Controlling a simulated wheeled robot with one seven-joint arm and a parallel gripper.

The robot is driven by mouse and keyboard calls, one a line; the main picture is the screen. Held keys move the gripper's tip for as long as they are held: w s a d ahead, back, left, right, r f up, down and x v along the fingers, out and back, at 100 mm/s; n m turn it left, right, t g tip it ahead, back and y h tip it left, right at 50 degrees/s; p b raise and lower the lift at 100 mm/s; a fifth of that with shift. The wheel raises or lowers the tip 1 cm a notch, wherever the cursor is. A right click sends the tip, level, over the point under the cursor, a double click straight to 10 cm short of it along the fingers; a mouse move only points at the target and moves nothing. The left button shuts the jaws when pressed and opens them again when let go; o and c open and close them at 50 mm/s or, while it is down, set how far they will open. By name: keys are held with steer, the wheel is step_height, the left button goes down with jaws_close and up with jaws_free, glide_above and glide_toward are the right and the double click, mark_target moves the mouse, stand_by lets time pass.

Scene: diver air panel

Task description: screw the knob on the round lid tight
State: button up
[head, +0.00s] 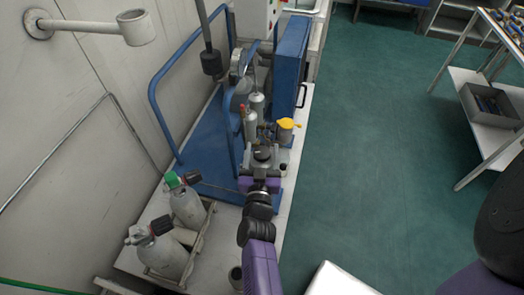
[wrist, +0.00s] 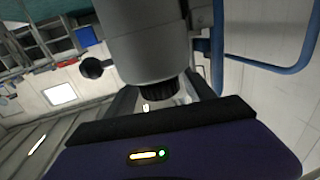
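In the wrist view a large grey cylindrical body (wrist: 150,45) fills the top, with a dark ribbed knob (wrist: 162,91) at its near end. I take this to be the task's knob; the lid's face is hidden from this side. The two dark fingers of my gripper (wrist: 165,94) stand apart, one on each side of the knob. I cannot tell whether they touch it. In the head view my gripper (head: 262,158) is over the near end of the blue panel stand, and the knob is hidden or too small to make out.
A blue stand with rails (head: 207,140) carries gauges and small cylinders. A yellow-topped fitting (head: 287,125) is close to my gripper on the right. Two grey bottles (head: 188,207) stand in a rack at left. The green floor (head: 380,150) at right is clear up to a shelf (head: 480,80).

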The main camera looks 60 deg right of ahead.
steer(key=c, duration=1.1)
steer(key=shift+s+f+m+g+b, duration=0.1)
steer(key=shift+f+m+g+b, duration=0.05)
steer(key=shift+m+g+b, duration=0.2)
steer(key=m+g+h+b, duration=0.2)
steer(key=g, duration=0.1)
steer(key=shift+f+g, duration=0.15)
steer(key=shift+g, duration=0.1)
steer(key=shift+m+g+b, duration=0.75)
steer(key=shift+g, duration=0.15)
steer(key=shift+r+g, duration=0.2)
steer(key=shift+g, duration=0.1)
steer(key=shift+r, duration=0.1)
steer(key=o, duration=1.4)
steer(key=shift+c, duration=0.2)
